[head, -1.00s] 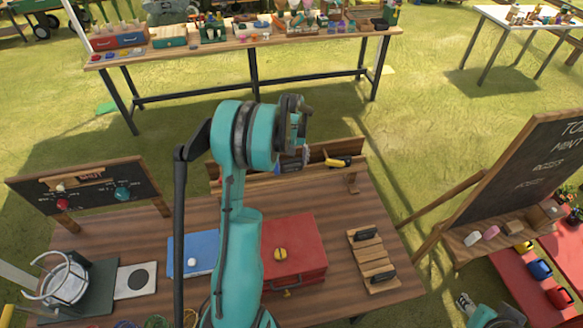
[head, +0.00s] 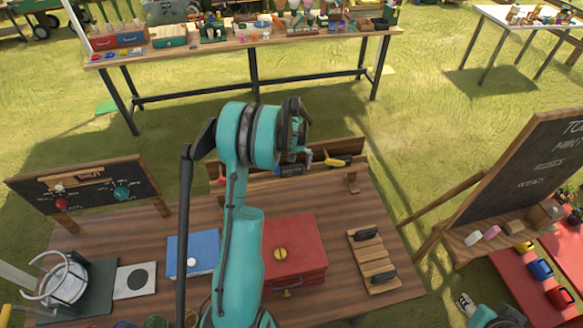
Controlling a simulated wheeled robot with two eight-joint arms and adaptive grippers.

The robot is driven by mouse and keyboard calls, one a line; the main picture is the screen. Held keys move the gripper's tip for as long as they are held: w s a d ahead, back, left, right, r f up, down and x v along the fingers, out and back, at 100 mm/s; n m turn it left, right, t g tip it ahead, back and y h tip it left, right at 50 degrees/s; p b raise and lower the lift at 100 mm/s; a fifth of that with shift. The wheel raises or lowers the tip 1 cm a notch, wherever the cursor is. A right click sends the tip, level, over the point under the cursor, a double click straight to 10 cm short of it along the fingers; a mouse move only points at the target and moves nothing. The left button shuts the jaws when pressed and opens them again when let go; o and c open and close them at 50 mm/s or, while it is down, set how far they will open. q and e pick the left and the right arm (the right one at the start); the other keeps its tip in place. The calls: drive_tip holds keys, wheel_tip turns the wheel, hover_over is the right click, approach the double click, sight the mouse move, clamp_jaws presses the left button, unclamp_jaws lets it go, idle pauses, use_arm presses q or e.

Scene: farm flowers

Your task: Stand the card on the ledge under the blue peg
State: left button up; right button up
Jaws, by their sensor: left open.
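A low wooden rack (head: 345,147) stands along the table's back edge, with a ledge (head: 325,178) along its front. A blue peg (head: 289,170) shows on it just below my left gripper (head: 302,138), with a yellow peg (head: 338,162) to the right and a red peg (head: 221,180) at the far left. My left gripper is open, above and in front of the rack near the blue peg. I cannot make out a card on the ledge; my arm hides part of it. A white card-like square with a black disc (head: 137,279) lies at the table's left.
A red case (head: 305,235), a blue book-like item (head: 188,252) and a slatted wooden block (head: 368,255) with dark handles lie on the table. A small chalkboard (head: 65,195) with knobs stands back left. A large chalkboard (head: 525,165) stands right. Bare tabletop shows around the slatted block.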

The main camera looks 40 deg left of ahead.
sight(291, 166)
use_arm(q)
wheel_tip(291, 166, up, 12)
drive_tip(key=p, duration=0.1)
drive_tip(key=s+d+r+m+t, duration=0.1)
drive_tip(key=s+d+r+m, duration=0.1)
drive_tip(key=d+r, duration=0.5)
drive_tip(key=s+d+m+t, duration=0.6)
drive_tip(key=s+d+m, duration=0.2)
drive_tip(key=s+d, duration=0.8)
drive_tip(key=d, duration=0.4)
drive_tip(key=shift+d+r, duration=0.15)
drive_tip(key=shift+r, duration=0.15)
drive_tip(key=shift+s, duration=0.1)
